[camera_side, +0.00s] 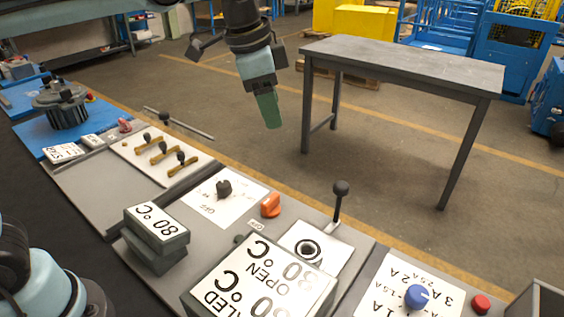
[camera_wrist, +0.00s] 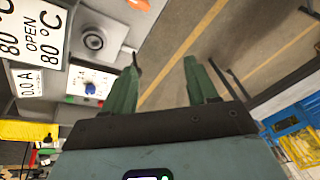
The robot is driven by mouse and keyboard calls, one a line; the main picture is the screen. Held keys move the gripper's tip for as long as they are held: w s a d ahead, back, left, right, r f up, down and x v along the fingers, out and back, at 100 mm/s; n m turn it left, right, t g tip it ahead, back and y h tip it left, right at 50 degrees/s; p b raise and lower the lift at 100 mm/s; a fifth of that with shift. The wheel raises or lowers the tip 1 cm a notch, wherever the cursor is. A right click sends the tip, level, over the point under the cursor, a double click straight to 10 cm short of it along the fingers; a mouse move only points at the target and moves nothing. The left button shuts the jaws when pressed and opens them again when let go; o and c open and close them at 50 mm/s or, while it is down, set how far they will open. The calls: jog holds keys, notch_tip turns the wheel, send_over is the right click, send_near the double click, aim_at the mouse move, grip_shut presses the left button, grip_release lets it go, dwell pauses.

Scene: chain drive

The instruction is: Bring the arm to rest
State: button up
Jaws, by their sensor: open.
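My gripper (camera_side: 268,108) hangs in the air at the upper middle of the side view, above the floor between the control panel (camera_side: 95,190) and a dark table. Its green fingers point down. In the wrist view my gripper (camera_wrist: 166,80) shows two green fingers spread apart, with bare floor between them and nothing held. It touches nothing that I can see.
The panel carries a black-knobbed lever (camera_side: 340,203), an orange knob (camera_side: 270,205), a blue knob (camera_side: 416,296) and a large sign box (camera_side: 262,280). The dark table (camera_side: 400,66) stands to the right. Open floor lies between panel and table.

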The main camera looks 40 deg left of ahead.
jog(key=s+a+f+n+t, duration=0.4)
jog(key=s+a+f+n, duration=0.5)
jog(key=s+a+f, duration=0.1)
jog(key=s+f, duration=0.1)
jog(key=s, duration=0.1)
jog(key=shift+s+n+y, duration=0.3)
jog(key=shift+s+y, duration=0.05)
jog(key=shift+y, duration=0.05)
dwell(0.8)
